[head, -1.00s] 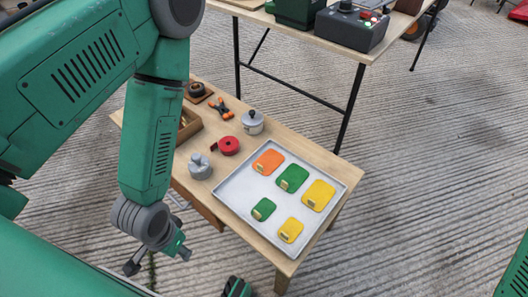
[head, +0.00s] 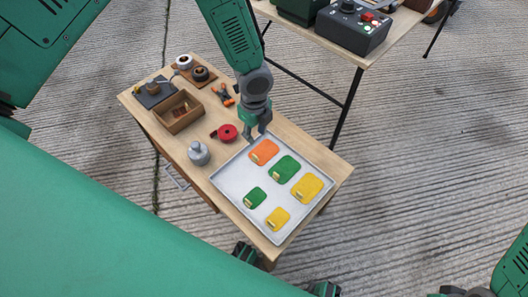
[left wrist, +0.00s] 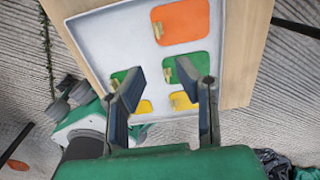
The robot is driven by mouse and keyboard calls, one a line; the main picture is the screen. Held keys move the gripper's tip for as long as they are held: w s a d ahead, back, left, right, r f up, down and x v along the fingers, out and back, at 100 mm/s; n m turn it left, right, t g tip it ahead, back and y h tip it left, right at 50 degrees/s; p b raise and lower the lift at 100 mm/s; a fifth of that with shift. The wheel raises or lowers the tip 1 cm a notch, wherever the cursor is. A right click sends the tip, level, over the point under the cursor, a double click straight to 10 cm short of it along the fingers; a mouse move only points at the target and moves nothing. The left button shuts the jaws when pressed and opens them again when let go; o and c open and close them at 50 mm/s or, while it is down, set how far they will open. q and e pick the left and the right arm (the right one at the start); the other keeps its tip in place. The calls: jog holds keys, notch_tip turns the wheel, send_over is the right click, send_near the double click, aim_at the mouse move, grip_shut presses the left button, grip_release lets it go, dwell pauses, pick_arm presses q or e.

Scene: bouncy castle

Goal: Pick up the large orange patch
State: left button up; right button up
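The large orange patch (head: 264,151) lies flat at the far corner of a light grey tray (head: 232,182). It also shows whole in the left wrist view (left wrist: 180,22), with a small tan tab on its left edge. My left gripper (head: 255,136) points down just behind the orange patch in the head view. In the left wrist view its two fingers (left wrist: 162,72) are apart with nothing between them, and the orange patch lies ahead of the tips. My right gripper (head: 466,292) is cut off at the bottom right edge, so its fingers cannot be made out.
Two green patches and two yellow patches share the tray, including a large green one (head: 285,169) beside the orange. A red tape roll (head: 227,132), grey weight (head: 199,153) and wooden box (head: 180,111) stand on the table. A second table (head: 390,35) stands behind.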

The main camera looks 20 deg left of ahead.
aim_at(255, 156)
pick_arm(q)
jog(key=f, duration=0.2)
jog(key=f+b, duration=0.1)
jog(key=f, duration=0.2)
jog(key=f+b, duration=0.1)
jog(key=f, duration=0.2)
jog(key=shift+a+f, duration=0.1)
jog(key=shift+a, duration=0.25)
jog(key=shift+f+b, duration=0.35)
jog(key=shift+f, duration=0.1)
notch_tip(255, 156, down, 4)
jog(key=shift+w+a+f+b, duration=0.1)
jog(key=shift+f+b, duration=0.1)
jog(key=shift+b, duration=0.7)
jog(key=shift+r, duration=0.1)
grip_shut()
